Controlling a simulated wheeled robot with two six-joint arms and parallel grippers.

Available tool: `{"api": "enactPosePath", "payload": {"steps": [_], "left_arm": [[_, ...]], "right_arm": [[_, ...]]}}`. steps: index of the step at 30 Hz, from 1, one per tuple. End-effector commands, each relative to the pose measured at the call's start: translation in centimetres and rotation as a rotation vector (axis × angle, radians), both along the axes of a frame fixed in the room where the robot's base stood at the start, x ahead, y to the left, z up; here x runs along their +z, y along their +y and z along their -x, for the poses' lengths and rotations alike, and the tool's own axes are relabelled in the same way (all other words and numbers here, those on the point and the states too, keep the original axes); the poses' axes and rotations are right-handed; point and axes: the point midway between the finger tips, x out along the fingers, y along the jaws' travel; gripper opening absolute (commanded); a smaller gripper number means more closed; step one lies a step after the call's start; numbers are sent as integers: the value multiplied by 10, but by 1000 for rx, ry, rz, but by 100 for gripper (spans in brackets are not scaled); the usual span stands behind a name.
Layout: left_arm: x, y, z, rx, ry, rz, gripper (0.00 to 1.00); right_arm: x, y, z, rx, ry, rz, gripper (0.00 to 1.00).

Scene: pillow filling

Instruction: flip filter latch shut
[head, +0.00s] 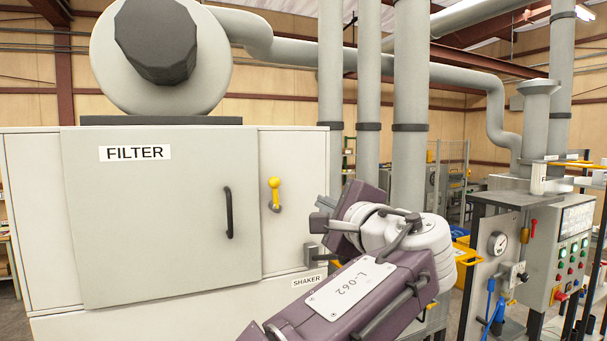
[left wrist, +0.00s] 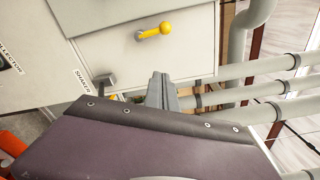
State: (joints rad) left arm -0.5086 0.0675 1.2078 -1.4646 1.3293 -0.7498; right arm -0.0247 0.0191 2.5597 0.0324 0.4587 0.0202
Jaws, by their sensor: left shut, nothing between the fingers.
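The filter latch (head: 274,194) is a yellow lever with a ball at its upper end, standing nearly upright on the panel right of the filter door (head: 160,210). The door looks closed or nearly so, with a black handle (head: 229,212). The latch also shows at the top of the left wrist view (left wrist: 155,30), with a dark pivot. My left gripper (head: 318,213) is shut and empty, to the right of the latch and slightly lower, apart from it. Its grey fingers (left wrist: 162,92) show in the left wrist view below the latch. My right gripper is not in view.
A small grey bracket (head: 313,254) sticks out near the SHAKER label (head: 309,280), below my left gripper. A control panel (head: 570,250) with buttons and a gauge stands at right. Vertical grey pipes (head: 410,110) rise behind my arm. The space before the door is clear.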

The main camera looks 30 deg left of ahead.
Motion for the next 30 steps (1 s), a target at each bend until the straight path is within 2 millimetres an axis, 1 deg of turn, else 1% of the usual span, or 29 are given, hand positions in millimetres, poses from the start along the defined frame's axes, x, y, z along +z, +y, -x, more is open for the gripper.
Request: {"api": "enactPosePath", "payload": {"steps": [8,11,14,25,26,27,30], "left_arm": [[-2,0,0,-3,2,0,0],[-1,4,-4,-1,2,0,0],[1,15,-14,3,4,-1,0],[1,73,-69,3,6,0,0],[2,77,-71,3,4,1,0],[6,83,-65,3,1,1,0],[10,93,-58,1,1,1,0]], "right_arm": [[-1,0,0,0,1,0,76],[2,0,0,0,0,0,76],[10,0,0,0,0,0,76],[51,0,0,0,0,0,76],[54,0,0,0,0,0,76],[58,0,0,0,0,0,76],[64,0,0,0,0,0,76]]}}
